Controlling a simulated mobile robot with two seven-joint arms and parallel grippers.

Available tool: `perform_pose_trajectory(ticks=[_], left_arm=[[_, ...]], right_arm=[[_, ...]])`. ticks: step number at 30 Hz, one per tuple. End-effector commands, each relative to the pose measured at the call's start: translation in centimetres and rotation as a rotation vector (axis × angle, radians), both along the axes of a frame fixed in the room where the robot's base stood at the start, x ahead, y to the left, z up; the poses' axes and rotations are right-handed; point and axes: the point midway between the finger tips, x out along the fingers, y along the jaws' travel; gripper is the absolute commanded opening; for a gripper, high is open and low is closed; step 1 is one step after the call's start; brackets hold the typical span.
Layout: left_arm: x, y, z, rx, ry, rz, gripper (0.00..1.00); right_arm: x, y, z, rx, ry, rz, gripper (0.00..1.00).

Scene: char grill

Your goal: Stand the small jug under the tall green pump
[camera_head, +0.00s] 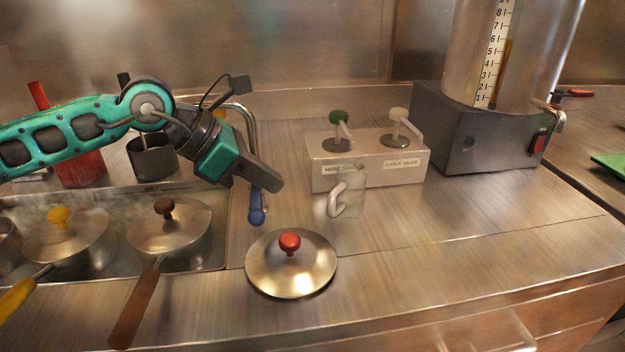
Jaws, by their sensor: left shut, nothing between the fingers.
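The small jug (352,196) is pale and translucent and looks upright on the steel counter. Its handle is on the left. It stands close in front of the pump box (400,168), below the green-topped pump (339,118), and covers part of the left label. I cannot tell whether it touches the box. The green pump's spout bends toward the front, above the jug. My left gripper (271,184) is shut and empty, left of the jug and apart from it. My right gripper is not in view.
A pale-topped pump (398,115) sits right of the green one. A tap with a blue end (257,208) is by my left gripper. A red-knobbed lid (290,270) lies in front. Lidded pots (170,228) are left, a dispenser (485,135) right. The front-right counter is clear.

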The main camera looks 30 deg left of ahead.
Motion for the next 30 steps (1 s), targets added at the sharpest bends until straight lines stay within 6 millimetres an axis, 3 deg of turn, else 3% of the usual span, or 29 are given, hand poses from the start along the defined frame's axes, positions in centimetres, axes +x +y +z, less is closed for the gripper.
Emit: perform_pose_trajectory(ticks=[11,21,30], left_arm=[[2.7,-2.7,-3.5,-0.006,0.0,-0.002,0.0],[5.1,-4.8,-3.4,-0.002,0.001,0.001,0.0],[5.5,-5.2,-3.5,0.0,0.002,0.0,0.0]], right_arm=[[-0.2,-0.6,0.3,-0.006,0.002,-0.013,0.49],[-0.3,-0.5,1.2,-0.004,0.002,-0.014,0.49],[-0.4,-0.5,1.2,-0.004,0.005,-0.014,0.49]])
